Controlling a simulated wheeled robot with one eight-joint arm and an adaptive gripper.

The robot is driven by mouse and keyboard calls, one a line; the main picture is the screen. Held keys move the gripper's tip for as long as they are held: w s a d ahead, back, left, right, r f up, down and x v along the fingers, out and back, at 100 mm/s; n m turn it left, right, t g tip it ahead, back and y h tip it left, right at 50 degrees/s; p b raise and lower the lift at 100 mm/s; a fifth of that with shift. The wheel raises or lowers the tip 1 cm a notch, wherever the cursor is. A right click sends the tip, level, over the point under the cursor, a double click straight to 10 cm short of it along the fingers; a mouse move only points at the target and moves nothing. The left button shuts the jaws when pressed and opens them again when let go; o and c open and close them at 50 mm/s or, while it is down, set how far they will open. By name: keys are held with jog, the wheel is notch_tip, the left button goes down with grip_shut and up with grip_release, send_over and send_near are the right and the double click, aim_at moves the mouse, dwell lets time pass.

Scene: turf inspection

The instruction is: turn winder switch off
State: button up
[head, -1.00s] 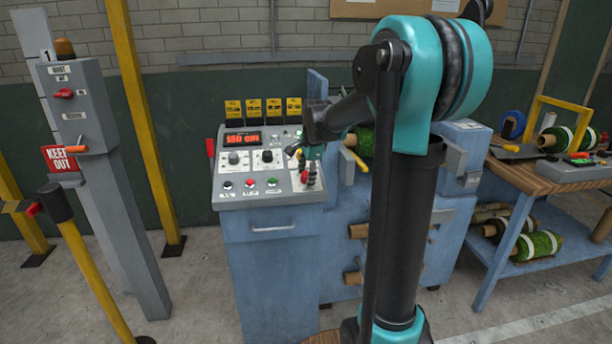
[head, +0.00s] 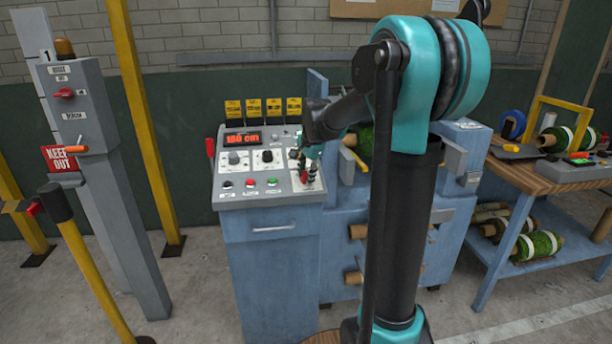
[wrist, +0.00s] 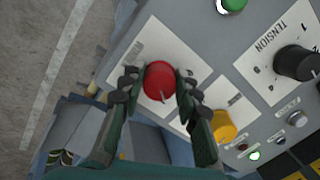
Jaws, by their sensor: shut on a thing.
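A red knob (wrist: 160,82) with a pale pointer mark sits on a white label plate (wrist: 140,50) on the console. The plate's lettering is too blurred to read, so I cannot confirm the winder name. My gripper (wrist: 158,88) is shut on the knob, one finger on each side of it. In the head view my gripper (head: 307,172) is at the right end of the sloped console panel (head: 240,197), and mostly hides the knob there.
A yellow knob (wrist: 223,126) is close beside the right finger. A black tension knob (wrist: 298,63) and a green button (wrist: 232,4) are on the same panel. A grey post (head: 85,110) with a red switch (head: 64,93) stands at the left.

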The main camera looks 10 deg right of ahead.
jog(key=n, duration=0.7)
jog(key=shift+s, duration=0.1)
jog(key=n, duration=0.4)
jog(key=shift+d+n+g+h, duration=0.1)
jog(key=shift+n+g+h, duration=0.2)
jog(key=shift+h, duration=0.1)
jog(key=shift+n, duration=1.7)
jog(key=o, duration=1.2)
jog(key=shift+c, duration=0.2)
jog(key=v, duration=1.2)
